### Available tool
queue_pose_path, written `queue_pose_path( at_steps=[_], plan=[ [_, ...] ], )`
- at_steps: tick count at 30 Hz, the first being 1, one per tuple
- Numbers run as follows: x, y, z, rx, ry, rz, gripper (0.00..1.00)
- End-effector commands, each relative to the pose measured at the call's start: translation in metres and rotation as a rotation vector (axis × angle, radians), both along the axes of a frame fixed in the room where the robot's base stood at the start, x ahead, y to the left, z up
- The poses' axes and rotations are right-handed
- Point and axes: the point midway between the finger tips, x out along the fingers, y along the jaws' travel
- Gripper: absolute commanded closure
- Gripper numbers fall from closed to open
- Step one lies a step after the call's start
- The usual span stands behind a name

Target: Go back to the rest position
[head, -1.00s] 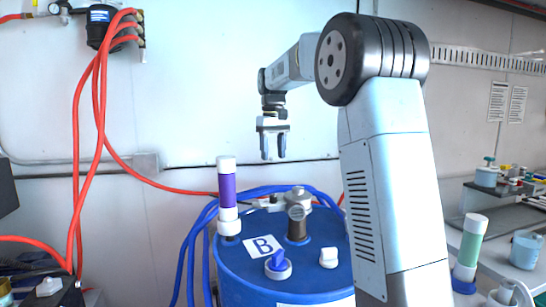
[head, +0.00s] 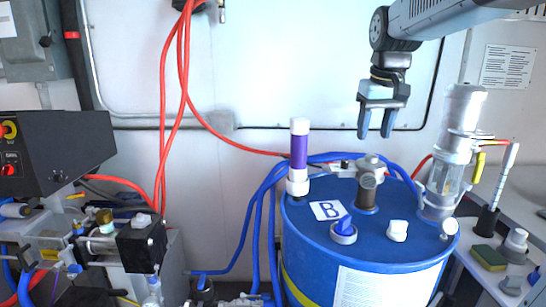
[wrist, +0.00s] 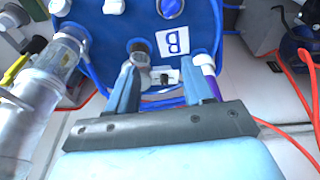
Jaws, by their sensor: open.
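My gripper (head: 377,122) is open and empty. It points down above the back of the blue drum (head: 300,250), over the metal fitting (head: 369,178) on the drum's lid, with a clear gap. In the wrist view my gripper's two blue fingers (wrist: 130,92) stand apart, with the metal fitting (wrist: 140,58) showing beyond them. A purple and white tube (head: 299,155) stands upright at the left of the lid, apart from my gripper.
A clear pump cylinder (head: 447,165) stands at the drum's right. Red hoses (head: 165,120) hang along the wall, and blue hoses (head: 262,200) curve behind the drum. A dark control box (head: 50,150) and machinery are at left. A side bench with tools is at right.

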Motion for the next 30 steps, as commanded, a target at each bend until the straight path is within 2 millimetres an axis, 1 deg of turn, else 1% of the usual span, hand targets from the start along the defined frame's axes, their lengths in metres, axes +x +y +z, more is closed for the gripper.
queue_pose_path(
  at_steps=[1, 5, 9, 15, 18, 21, 24, 30],
  plan=[
    [-0.017, 0.000, -0.003, 0.002, -0.020, -0.007, 0.48],
    [-0.054, -0.001, -0.016, 0.008, -0.066, -0.029, 0.48],
    [-0.092, -0.001, -0.033, 0.016, -0.117, -0.050, 0.48],
    [-0.142, -0.002, -0.064, 0.028, -0.187, -0.081, 0.48],
    [-0.162, -0.002, -0.080, 0.034, -0.216, -0.092, 0.48],
    [-0.175, -0.002, -0.092, 0.039, -0.239, -0.102, 0.48],
    [-0.183, -0.002, -0.099, 0.042, -0.252, -0.107, 0.48],
    [-0.186, -0.002, -0.103, 0.043, -0.256, -0.110, 0.48]
  ],
)
